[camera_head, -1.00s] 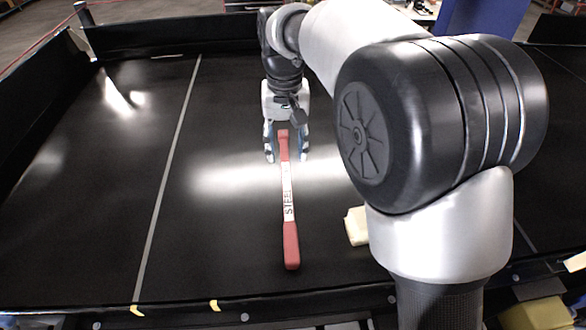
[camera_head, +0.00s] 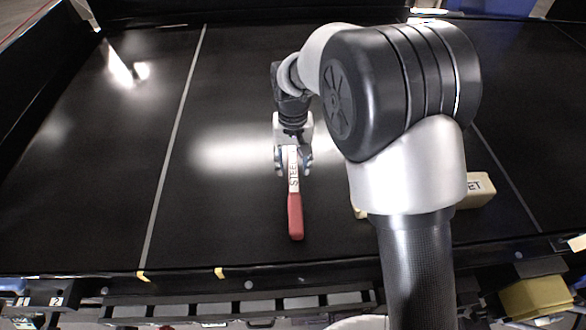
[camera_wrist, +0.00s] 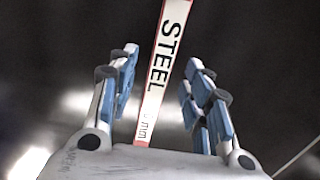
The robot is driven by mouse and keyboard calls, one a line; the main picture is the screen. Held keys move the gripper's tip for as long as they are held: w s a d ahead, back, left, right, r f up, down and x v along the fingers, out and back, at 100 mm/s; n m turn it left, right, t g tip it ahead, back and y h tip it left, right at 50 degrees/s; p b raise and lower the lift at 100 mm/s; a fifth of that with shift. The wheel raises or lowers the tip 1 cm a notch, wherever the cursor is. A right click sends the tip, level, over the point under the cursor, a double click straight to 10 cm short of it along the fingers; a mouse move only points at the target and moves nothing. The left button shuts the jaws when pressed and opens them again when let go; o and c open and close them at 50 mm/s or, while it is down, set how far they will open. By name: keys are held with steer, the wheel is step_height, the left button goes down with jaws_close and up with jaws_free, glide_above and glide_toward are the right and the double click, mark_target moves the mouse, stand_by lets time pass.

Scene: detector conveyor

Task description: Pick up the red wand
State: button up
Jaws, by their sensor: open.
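The red wand (camera_head: 295,215) lies on the black conveyor belt, its near red end pointing toward the front edge. Its white label reads STEEL, and this label section also shows in the wrist view (camera_wrist: 168,60). My gripper (camera_head: 293,165) is over the labelled middle of the wand, with its fingers apart on either side. In the wrist view my gripper (camera_wrist: 160,75) is open, and the wand runs between the blue-padded fingers with gaps on both sides. The wand's far end is hidden behind my gripper in the head view.
A cream block with lettering (camera_head: 478,190) lies on the belt to the right, partly behind my arm. A grey line (camera_head: 172,150) crosses the belt at left. The belt left of the wand is clear. A yellow block (camera_head: 535,297) sits below the front edge at right.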

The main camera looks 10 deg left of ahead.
steer(key=shift+f, duration=0.7)
steer(key=shift+c, duration=0.4)
jaws_close()
